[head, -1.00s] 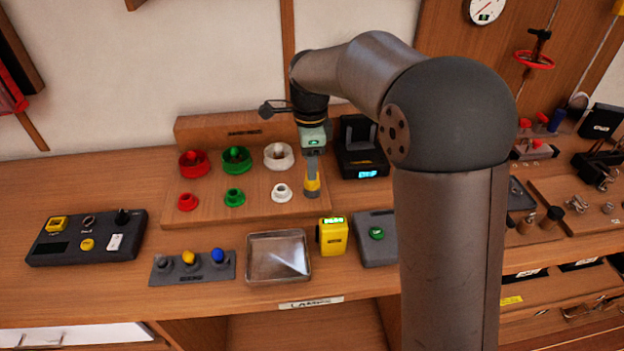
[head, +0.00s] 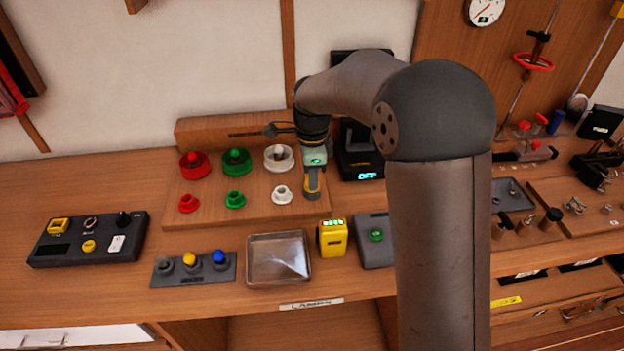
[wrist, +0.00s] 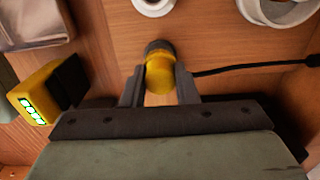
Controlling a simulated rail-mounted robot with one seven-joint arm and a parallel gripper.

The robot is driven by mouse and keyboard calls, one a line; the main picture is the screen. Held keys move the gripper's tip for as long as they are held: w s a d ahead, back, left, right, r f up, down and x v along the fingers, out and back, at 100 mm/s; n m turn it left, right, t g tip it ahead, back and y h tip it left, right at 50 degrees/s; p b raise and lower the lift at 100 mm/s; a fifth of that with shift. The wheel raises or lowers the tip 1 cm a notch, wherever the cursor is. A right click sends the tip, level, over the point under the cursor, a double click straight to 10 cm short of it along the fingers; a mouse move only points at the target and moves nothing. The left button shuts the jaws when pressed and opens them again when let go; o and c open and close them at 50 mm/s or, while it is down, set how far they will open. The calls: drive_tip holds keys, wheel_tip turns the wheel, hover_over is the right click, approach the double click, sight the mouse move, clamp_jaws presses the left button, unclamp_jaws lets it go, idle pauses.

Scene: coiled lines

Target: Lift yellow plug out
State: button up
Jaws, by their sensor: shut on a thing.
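The yellow plug (wrist: 160,76) is between my gripper's (wrist: 160,88) two grey fingers in the wrist view, and the gripper is shut on it. A dark collar shows at the plug's far end, and a black cable runs from beside it to the right. In the head view, the plug (head: 311,186) is at the right end of the wooden board, just right of the small white piece (head: 281,194), below my gripper (head: 311,180). I cannot tell whether the plug's end is clear of the board; any socket under it is hidden.
The wooden board (head: 215,212) also bears red, green and white coils and small matching pieces. A black box (head: 357,165) with a lit display stands right behind my gripper. A yellow box (head: 332,238) and a metal tray (head: 278,281) lie in front.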

drive_tip(key=shift+r, duration=0.6)
wheel_tip(320, 180, up, 2)
drive_tip(key=shift+d+r, duration=0.15)
drive_tip(key=shift+r, duration=0.05)
drive_tip(key=s+d+r+b, duration=0.1)
drive_tip(key=s+d+r, duration=0.1)
drive_tip(key=d+r, duration=0.2)
drive_tip(key=s+d+r+b, duration=0.1)
drive_tip(key=s+d+r, duration=0.2)
drive_tip(key=d+r, duration=0.2)
drive_tip(key=d, duration=0.3)
drive_tip(key=shift+s+d+r, duration=0.2)
drive_tip(key=shift+s+d, duration=0.05)
drive_tip(key=shift+d, duration=0.05)
